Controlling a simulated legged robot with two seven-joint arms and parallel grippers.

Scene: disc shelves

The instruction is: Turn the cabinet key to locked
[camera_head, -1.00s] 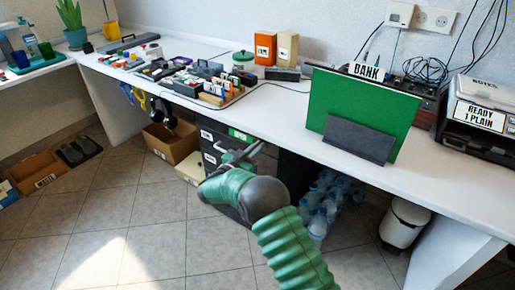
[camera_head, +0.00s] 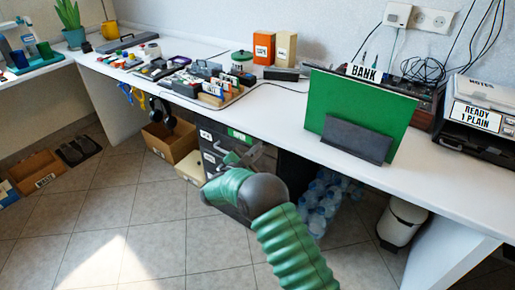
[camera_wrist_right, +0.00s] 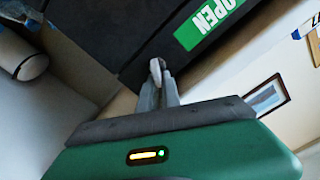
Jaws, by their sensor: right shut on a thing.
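The dark cabinet (camera_head: 208,146) stands under the desk, with a green label (camera_head: 239,135) near its top. In the right wrist view the label (camera_wrist_right: 209,23) reads OPEN on the dark cabinet front (camera_wrist_right: 130,35). My right gripper (camera_head: 246,155) is at the upper part of the cabinet front, just below the label. In the wrist view its fingers (camera_wrist_right: 160,80) are shut on a small pale piece, the key (camera_wrist_right: 156,68), close to the front. The keyhole is hidden, and the key's exact angle cannot be told. My left gripper is not in view.
The white desk (camera_head: 290,112) overhangs the cabinet. Water bottles (camera_head: 320,205) stand to the right of the cabinet, and a cardboard box (camera_head: 172,142) stands to its left. A white bin (camera_head: 402,222) is farther right. The tiled floor in front is clear.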

